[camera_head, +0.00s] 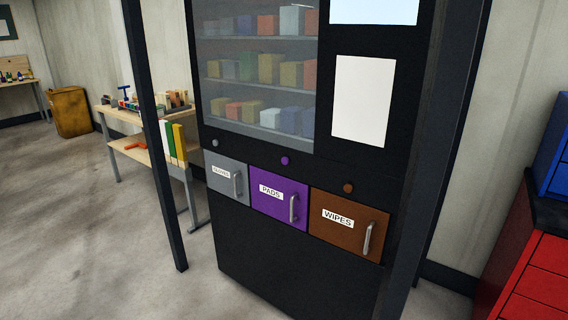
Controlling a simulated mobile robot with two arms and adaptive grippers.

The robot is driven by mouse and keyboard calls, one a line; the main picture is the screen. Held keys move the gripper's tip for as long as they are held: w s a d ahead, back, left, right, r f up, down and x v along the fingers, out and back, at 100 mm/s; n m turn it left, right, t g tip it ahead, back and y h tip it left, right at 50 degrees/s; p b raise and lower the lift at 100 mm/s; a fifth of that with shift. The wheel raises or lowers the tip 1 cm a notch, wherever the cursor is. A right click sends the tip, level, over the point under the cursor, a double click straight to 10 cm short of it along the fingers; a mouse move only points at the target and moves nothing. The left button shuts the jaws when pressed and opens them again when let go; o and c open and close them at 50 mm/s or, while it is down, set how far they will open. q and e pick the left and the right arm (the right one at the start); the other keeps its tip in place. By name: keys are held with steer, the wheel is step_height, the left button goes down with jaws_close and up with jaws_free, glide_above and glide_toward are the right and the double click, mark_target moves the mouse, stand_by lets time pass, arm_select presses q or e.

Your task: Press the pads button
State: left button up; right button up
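A dark vending machine (290,266) stands in front of me, turned a little. The purple pads button (284,161) is a small round knob on its front. Below it is the purple door labelled PADS (278,214), shut, with a metal handle. To its left is a grey door (225,187) with a grey button (214,142) above. To its right is a brown door labelled WIPES (345,218) with a brown button (348,188) above. Neither of my grippers shows in the head view.
A dark post (157,140) stands just left of the machine. Behind it is a wooden workbench (135,153) with tools. A red cabinet (530,285) stands at the right. The floor (90,245) at the left is clear.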

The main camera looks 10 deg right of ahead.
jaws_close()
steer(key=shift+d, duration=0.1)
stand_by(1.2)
